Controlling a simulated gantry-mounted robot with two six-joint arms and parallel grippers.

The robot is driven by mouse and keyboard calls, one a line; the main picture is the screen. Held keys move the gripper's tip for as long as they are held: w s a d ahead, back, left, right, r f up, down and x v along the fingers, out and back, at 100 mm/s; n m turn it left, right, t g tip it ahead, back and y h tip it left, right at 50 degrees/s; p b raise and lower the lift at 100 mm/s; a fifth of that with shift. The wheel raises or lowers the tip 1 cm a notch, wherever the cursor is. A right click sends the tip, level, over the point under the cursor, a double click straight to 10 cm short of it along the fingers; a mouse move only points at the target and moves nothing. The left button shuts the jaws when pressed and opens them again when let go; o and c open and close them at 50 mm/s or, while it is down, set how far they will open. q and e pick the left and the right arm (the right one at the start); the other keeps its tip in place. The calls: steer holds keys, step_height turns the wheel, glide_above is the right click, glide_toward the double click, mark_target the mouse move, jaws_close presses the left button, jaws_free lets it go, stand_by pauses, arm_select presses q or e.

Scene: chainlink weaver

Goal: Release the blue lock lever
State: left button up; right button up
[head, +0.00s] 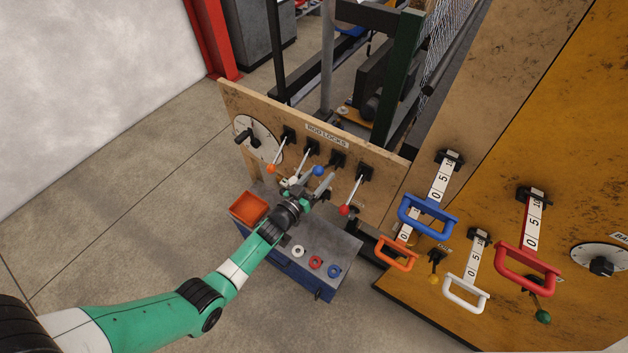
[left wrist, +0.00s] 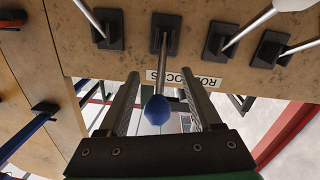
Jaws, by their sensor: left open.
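The blue lock lever has a round blue knob (head: 318,171) on a short metal rod, mounted on the tan rod locks panel (head: 385,168). In the left wrist view the blue knob (left wrist: 157,108) lies between the two spread fingers of my left gripper (left wrist: 160,88), with visible space on both sides. In the head view my left gripper (head: 314,185) is at the panel, right by the blue knob, open and holding nothing. It partly covers the area below the knob. My right gripper is in neither view.
A white knob (head: 293,181) and an orange knob (head: 270,168) stand close on the left, a red knob (head: 344,210) on the right. Below is a grey cabinet top (head: 345,250) with an orange bin (head: 249,208) and several rings. Large coloured handles hang farther right.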

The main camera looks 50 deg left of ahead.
arm_select(q)
steer(key=p+v, duration=0.3)
steer(key=v, duration=0.8)
steer(key=shift+s, duration=0.15)
steer(key=shift+r, duration=0.1)
